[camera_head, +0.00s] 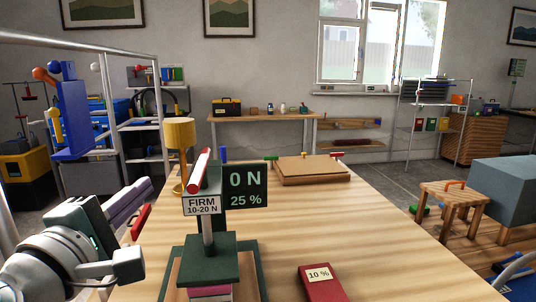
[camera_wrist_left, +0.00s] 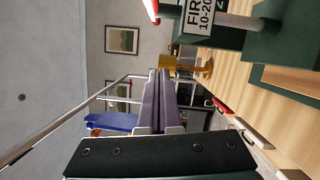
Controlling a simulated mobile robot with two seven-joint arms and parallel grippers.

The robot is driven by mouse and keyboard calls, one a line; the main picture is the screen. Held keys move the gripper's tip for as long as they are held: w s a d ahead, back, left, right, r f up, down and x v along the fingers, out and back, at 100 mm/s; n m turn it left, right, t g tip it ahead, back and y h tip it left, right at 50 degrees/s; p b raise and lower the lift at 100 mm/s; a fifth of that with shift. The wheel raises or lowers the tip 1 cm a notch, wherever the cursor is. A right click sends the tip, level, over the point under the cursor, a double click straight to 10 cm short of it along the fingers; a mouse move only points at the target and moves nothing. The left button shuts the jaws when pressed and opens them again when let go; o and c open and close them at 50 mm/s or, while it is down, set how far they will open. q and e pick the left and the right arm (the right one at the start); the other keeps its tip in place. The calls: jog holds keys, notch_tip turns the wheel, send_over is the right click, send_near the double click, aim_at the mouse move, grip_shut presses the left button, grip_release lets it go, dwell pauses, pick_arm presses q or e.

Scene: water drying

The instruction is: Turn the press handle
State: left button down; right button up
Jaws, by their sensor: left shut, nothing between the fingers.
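The press (camera_head: 207,262) is dark green and stands on the wooden table in front of me, left of the middle. A label on the press reads FIRM 10-20 N, and a display (camera_head: 246,187) reads 0 N and 25 %. A pinkish stack (camera_head: 210,292) is under the press plate. My left gripper (camera_head: 146,188) is shut and empty, left of the press and apart from the handle; its purple fingers show in the left wrist view (camera_wrist_left: 160,72).
A yellow stand (camera_head: 181,135) is behind the press. A red block marked 10 % (camera_head: 321,284) lies right of the press. A wooden board (camera_head: 312,172) lies at the far end. A metal rail (camera_head: 75,46) runs at left. The table's right half is mostly clear.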

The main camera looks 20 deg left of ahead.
pick_arm(q)
jog(key=w, duration=0.6)
jog(key=w+d+r, duration=0.1)
jog(key=w, duration=0.2)
jog(key=shift+w+d+r, duration=0.1)
jog(key=shift+w, duration=0.3)
pick_arm(e)
jog(key=shift+s+a, duration=0.2)
jog(key=shift+s, duration=0.05)
pick_arm(q)
jog(key=shift+w+m+h, duration=0.15)
jog(key=shift+m+h, duration=0.35)
jog(key=shift+h, duration=0.1)
pick_arm(e)
jog(key=shift+d+f, duration=0.1)
jog(key=shift+f, duration=0.15)
